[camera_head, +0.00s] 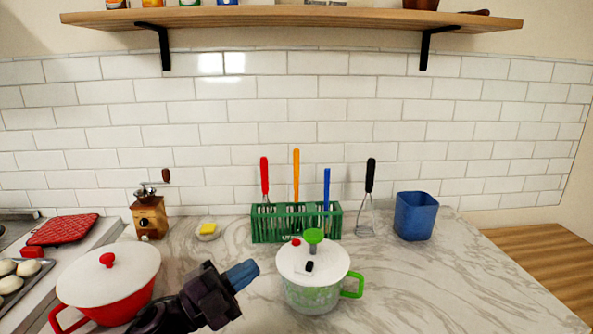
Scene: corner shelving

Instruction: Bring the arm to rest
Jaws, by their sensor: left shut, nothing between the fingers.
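My left gripper (241,275) comes in from the lower left of the head view, dark with blue fingertips. It is shut and empty, above the marble counter (420,290). It lies between a red pot with a white lid (110,270) and a clear pot with a white lid and green handles (313,262). Its fingertips are a little left of the clear pot and appear apart from it. Part of the red pot's right side is hidden behind my arm. My right gripper is not in view.
A green rack (272,225) with red, orange and blue handled utensils stands at the back. A black-handled whisk (366,205), blue cup (416,215), grinder (149,215) and small yellow item on a dish (208,229) are nearby. A wooden shelf (300,17) hangs above. The counter's right front is clear.

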